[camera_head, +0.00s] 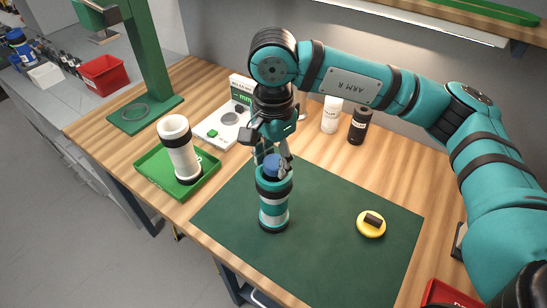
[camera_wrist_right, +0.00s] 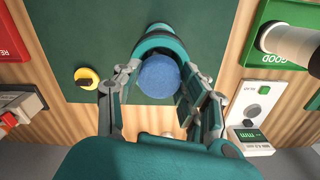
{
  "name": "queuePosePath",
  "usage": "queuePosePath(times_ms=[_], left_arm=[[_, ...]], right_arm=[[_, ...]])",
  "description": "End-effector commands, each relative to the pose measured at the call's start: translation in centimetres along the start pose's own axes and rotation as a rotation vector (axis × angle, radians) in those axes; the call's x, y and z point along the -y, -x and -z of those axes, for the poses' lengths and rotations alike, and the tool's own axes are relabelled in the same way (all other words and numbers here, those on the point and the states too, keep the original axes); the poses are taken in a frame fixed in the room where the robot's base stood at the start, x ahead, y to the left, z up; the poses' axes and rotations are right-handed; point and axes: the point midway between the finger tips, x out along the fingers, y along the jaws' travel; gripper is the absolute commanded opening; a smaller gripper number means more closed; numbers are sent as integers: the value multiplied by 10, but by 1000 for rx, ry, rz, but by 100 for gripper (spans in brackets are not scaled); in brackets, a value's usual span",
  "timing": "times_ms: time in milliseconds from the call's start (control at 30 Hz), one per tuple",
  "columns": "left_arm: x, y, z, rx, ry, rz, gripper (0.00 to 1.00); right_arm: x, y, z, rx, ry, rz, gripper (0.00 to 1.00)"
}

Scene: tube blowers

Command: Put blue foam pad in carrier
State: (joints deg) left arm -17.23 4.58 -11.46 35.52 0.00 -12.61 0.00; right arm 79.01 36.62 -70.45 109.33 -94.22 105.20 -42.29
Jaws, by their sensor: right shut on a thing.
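The blue foam pad (camera_head: 271,165) is a short round plug between the fingers of my right gripper (camera_head: 271,155), which is shut on it and points down. The teal carrier (camera_head: 273,207), a cylinder with pale bands, stands upright on the green mat (camera_head: 330,222). The pad is right at the carrier's open top; how far it is inside, I cannot tell. In the right wrist view the pad (camera_wrist_right: 160,77) shows its round blue face between the fingers, with the carrier's teal rim (camera_wrist_right: 165,43) just beyond it. My left gripper is not in view.
A yellow disc with a dark knob (camera_head: 371,228) lies on the mat's right. A white tube (camera_head: 179,145) stands in a green tray (camera_head: 150,172) at left. A measuring device (camera_head: 215,130), a white bottle (camera_head: 331,115) and a black bottle (camera_head: 359,125) stand behind. The mat's front is clear.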

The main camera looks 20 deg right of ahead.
Motion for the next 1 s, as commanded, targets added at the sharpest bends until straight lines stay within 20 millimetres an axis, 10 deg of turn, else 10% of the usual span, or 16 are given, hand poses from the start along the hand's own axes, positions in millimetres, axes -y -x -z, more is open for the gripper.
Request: queuePosePath(times_ms=[933, 1000], left_arm=[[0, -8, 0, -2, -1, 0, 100], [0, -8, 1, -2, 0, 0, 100]], right_arm=[[0, 0, 0, 0, 0, 0, 29], [0, 0, 0, 0, 0, 0, 48]])
